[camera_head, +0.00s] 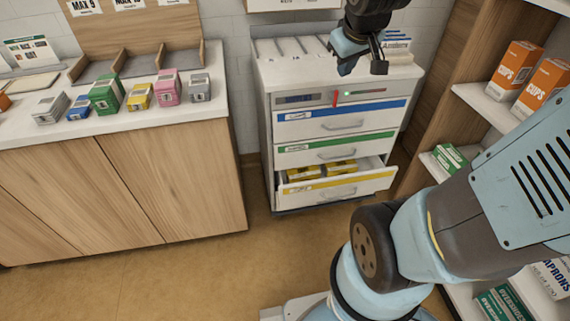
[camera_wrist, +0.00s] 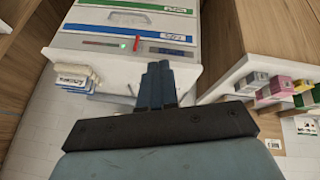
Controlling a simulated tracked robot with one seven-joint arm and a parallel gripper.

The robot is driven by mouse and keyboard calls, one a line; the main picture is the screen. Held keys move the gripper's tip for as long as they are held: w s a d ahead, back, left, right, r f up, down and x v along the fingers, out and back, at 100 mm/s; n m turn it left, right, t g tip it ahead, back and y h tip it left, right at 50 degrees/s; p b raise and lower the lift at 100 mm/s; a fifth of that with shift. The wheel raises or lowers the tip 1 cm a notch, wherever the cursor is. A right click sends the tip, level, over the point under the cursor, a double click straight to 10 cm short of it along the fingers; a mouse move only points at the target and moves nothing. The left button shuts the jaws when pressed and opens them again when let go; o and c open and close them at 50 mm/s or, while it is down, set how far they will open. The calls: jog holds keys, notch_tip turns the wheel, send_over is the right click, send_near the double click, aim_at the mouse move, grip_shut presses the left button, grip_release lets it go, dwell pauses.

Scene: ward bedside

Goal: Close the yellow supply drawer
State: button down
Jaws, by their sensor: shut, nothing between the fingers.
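The yellow supply drawer (camera_head: 345,189) is the lowest drawer of the white cart (camera_head: 264,130) in the head view. It stands pulled out, with yellow boxes (camera_head: 320,169) inside and a grey handle on its front. The blue drawer (camera_head: 350,122) and the green drawer (camera_head: 352,149) above it are shut. My gripper (camera_head: 362,68) is above the cart top, well above the yellow drawer and apart from it. Its fingers are together and empty. In the wrist view my gripper (camera_wrist: 158,70) points toward the cart top, and the yellow drawer is not seen there.
A wooden counter (camera_head: 120,185) with several small coloured boxes stands left of the cart. A shelf unit (camera_head: 485,98) with orange cup boxes (camera_head: 540,85) stands at the right. The floor (camera_head: 240,255) in front of the cart shows free room beside my arm.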

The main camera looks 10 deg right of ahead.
jog(key=w+d+f+n, duration=0.2)
jog(key=w+f+n, duration=0.2)
jog(key=w+f, duration=0.75)
jog(key=n+y, duration=0.6)
jog(key=n, duration=0.4)
send_near(287, 191)
notch_tip(287, 191, down, 3)
jog(key=s+a, duration=0.2)
jog(key=shift+w+a+f, duration=0.1)
jog(key=shift+w+f, duration=0.05)
jog(key=shift+w, duration=0.85)
jog(key=shift+w+a+f, duration=0.1)
jog(key=shift+w, duration=0.95)
jog(key=shift+d, duration=0.1)
